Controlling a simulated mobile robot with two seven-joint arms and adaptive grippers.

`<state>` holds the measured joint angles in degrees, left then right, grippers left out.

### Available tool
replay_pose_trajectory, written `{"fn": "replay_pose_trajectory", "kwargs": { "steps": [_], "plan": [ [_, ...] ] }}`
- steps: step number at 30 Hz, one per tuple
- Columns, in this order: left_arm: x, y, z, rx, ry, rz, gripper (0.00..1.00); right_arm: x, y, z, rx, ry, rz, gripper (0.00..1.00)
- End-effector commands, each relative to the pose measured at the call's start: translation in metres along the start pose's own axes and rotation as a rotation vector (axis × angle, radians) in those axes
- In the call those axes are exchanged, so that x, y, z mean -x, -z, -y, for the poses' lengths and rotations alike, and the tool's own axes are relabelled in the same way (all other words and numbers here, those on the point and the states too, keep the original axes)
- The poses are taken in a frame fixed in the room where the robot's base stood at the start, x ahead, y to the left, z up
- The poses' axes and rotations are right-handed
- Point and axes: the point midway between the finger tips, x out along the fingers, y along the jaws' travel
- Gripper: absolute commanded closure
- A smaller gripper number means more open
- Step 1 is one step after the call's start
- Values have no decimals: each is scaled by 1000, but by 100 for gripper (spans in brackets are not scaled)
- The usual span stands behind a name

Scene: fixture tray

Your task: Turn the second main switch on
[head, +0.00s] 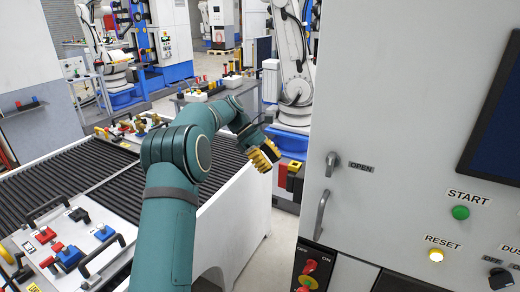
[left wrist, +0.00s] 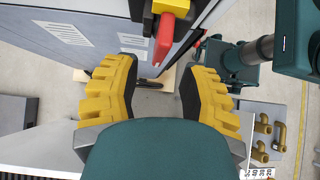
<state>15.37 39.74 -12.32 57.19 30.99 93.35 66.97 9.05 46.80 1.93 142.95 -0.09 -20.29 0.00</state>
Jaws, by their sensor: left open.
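In the head view, a red and yellow switch (head: 309,281) sits on a black panel low on the grey cabinet, under OFF and ON marks. Its lower part is cut off by the picture edge. My left gripper (head: 265,153), with yellow fingers, is in the air to the left of the cabinet, apart from it. The left wrist view shows the gripper (left wrist: 166,78) open, with nothing between its fingers. Beyond the fingers, at the top of that view, is a red lever (left wrist: 165,38) on a black panel. I cannot tell which main switch it belongs to. My right gripper is not in view.
The grey cabinet (head: 380,130) has an OPEN knob (head: 332,162), a handle (head: 322,215), a green START button (head: 460,212) and a lit RESET button (head: 436,255). Fixture trays with handles lie on the roller conveyor (head: 110,195) under my left arm.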

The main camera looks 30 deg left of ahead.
Motion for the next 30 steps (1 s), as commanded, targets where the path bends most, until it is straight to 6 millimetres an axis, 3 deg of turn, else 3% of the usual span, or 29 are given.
{"fn": "replay_pose_trajectory", "kwargs": {
  "steps": [5,12,30],
  "plan": [
    [34,0,0,-1,-3,-1,58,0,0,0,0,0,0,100],
    [56,0,-1,-1,0,1,58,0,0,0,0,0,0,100],
    [62,-1,0,0,1,1,58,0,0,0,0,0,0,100]
  ]
}}
